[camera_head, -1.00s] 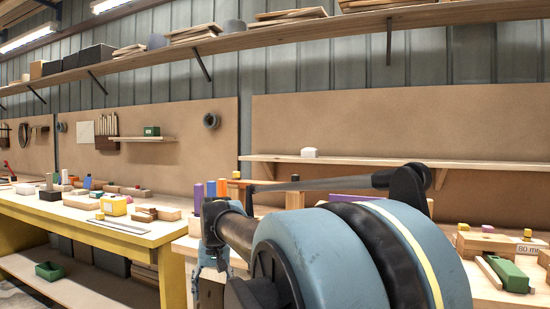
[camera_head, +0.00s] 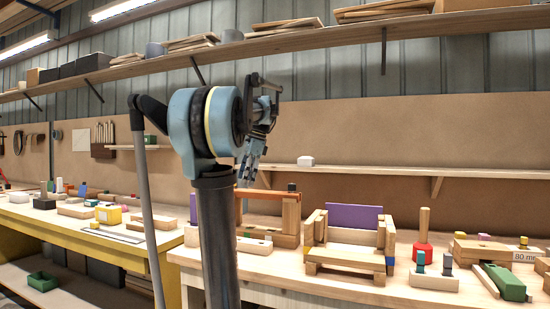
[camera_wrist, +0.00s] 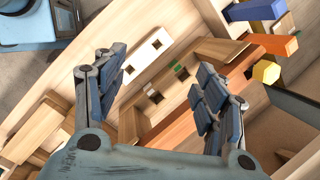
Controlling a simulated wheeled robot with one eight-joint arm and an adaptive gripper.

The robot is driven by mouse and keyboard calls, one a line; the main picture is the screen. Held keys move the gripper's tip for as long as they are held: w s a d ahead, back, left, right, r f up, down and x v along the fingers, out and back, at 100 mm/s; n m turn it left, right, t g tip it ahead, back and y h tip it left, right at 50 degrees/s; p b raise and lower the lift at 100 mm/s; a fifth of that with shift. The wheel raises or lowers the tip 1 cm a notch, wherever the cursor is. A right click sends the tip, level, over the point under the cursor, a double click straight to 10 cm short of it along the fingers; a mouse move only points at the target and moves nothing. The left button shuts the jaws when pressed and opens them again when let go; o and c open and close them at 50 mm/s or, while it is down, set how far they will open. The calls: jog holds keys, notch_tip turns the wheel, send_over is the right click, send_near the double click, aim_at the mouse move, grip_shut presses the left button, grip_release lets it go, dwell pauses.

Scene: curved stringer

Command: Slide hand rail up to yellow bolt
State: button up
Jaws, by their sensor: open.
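My gripper (camera_head: 252,158) is above the left part of the right-hand workbench, fingers pointing down. In the wrist view my gripper (camera_wrist: 164,72) is open, with its two fingers apart over a wooden assembly and nothing clearly held. A long reddish-brown wooden bar (camera_wrist: 182,128), which may be the hand rail, runs diagonally below and between the fingers. A yellow hexagonal piece (camera_wrist: 266,72), probably the yellow bolt, lies to the right of the right finger. The right finger hides part of the bar. In the head view a wooden frame (camera_head: 290,222) stands below my gripper; my arm hides its left side.
A dark blue block (camera_wrist: 253,10) and an orange block (camera_wrist: 273,43) stand near the yellow piece. A wooden stand with a purple panel (camera_head: 354,216) and a red-based peg (camera_head: 422,250) are to the right. A wall shelf (camera_head: 370,170) runs behind.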

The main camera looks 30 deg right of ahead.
jog(key=w+d+r+m+t, duration=0.1)
jog(key=w+d+r+m, duration=0.1)
jog(key=d+r+m, duration=0.35)
jog(key=w+d+r+m, duration=0.1)
jog(key=d+r+m, duration=0.15)
jog(key=d, duration=0.65)
send_near(261, 191)
jog(key=x, duration=1)
jog(key=shift+d, duration=0.3)
jog(key=c, duration=1.4)
jog(key=shift+w+n+y, duration=0.1)
jog(key=shift+n+y, duration=0.2)
jog(key=shift+w+a, duration=0.1)
